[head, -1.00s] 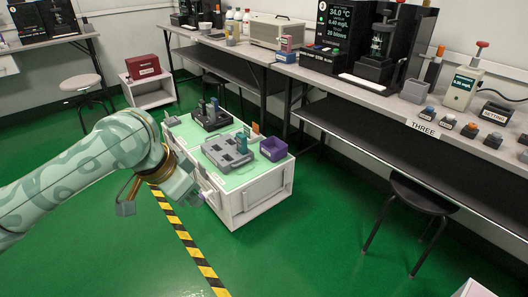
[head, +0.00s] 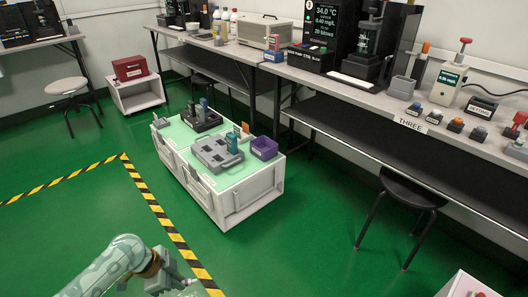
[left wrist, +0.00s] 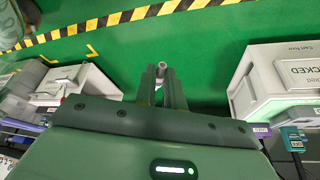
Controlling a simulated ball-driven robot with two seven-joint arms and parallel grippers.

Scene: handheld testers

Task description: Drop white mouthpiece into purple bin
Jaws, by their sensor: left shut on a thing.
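The purple bin (head: 264,148) stands on the right end of the low white cart's green top, beside a grey case. My left gripper (head: 188,284) is low at the bottom of the head view, in front of the cart and well apart from the bin. In the left wrist view its fingers (left wrist: 161,82) are shut on a small pale cylindrical piece, the mouthpiece (left wrist: 162,70), which sticks out past the fingertips. In the head view the mouthpiece is too small to make out clearly. My right gripper is not in view.
The low white cart (head: 249,201) also carries a grey case (head: 214,153) with a teal tester and a black holder (head: 202,120). A long bench (head: 400,113) with devices and a black stool (head: 410,190) are at the right. Green floor around my gripper is clear.

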